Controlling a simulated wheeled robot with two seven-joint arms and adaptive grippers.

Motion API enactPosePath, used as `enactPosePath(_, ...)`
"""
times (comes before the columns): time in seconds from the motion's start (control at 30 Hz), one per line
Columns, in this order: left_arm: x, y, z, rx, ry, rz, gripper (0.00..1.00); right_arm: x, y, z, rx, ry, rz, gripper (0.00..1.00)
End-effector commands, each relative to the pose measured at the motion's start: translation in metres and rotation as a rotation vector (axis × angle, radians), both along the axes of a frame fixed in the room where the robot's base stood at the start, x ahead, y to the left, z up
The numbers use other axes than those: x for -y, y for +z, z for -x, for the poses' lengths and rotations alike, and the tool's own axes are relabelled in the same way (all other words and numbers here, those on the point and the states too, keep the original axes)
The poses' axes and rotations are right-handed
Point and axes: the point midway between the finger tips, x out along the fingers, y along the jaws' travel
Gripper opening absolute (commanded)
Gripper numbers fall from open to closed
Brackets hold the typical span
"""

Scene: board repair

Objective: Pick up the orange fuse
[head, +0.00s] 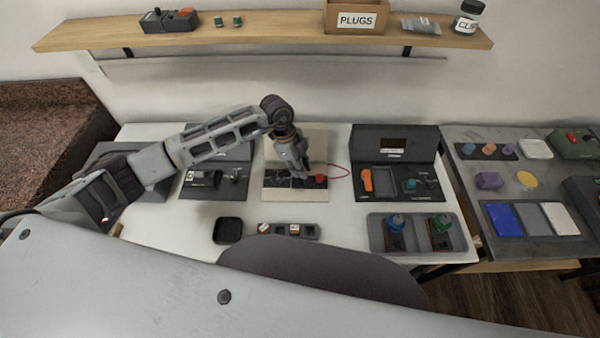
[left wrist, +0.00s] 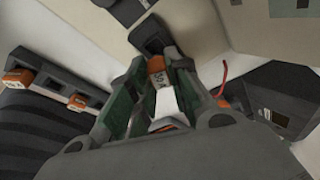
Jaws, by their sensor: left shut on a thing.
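My left gripper (head: 303,172) is over the middle board, a beige panel with a dark lower part (head: 283,194). In the left wrist view, its two green-lined fingers (left wrist: 160,90) are shut on an orange fuse (left wrist: 156,65) with a white label. The fuse is hidden by the gripper in the head view. Two other orange-and-white pieces, one (head: 264,228) at the left and one (head: 294,230) in the middle, sit in a dark tray (head: 312,232) in front of the board. My right gripper is not in view.
A black square box (head: 228,231) stands left of the tray. A grey bin (head: 462,240) with blue and green parts is at the right. White table shows between them.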

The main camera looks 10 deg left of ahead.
Motion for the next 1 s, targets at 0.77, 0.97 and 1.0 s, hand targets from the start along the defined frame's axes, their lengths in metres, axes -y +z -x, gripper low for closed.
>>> enactPosePath(0.77, 0.000, 0.063, 0.000, -0.001, 0.000, -0.001, 0.00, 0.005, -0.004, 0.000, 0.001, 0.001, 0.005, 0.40)
enactPosePath(0.97, 0.000, 0.063, 0.000, -0.001, 0.000, -0.001, 0.00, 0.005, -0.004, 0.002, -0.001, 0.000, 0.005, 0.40)
enactPosePath(1.0, 0.000, 0.063, 0.000, -0.001, 0.000, -0.001, 0.00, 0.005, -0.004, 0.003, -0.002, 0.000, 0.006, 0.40)
